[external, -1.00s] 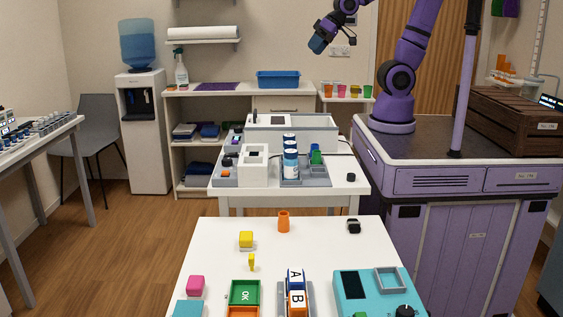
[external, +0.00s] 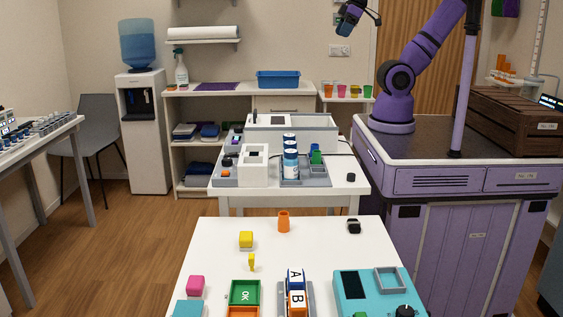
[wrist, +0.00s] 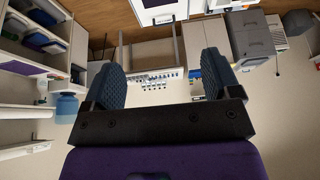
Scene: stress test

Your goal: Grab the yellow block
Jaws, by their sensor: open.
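The yellow block (external: 246,239) sits on the white front table (external: 330,233), left of an orange cup-like piece, in the external view. My gripper (external: 343,25) is high at the top of the external view, far above and behind the block. In the wrist view my gripper (wrist: 165,85) shows two dark fingers spread apart with nothing between them. The yellow block is not identifiable in the wrist view.
Near the block are a small yellow piece (external: 251,262), the orange piece (external: 284,222), a pink block (external: 196,286) and a teal device (external: 353,288). A second white table (external: 340,187) with equipment stands behind. Bare tabletop surrounds the block.

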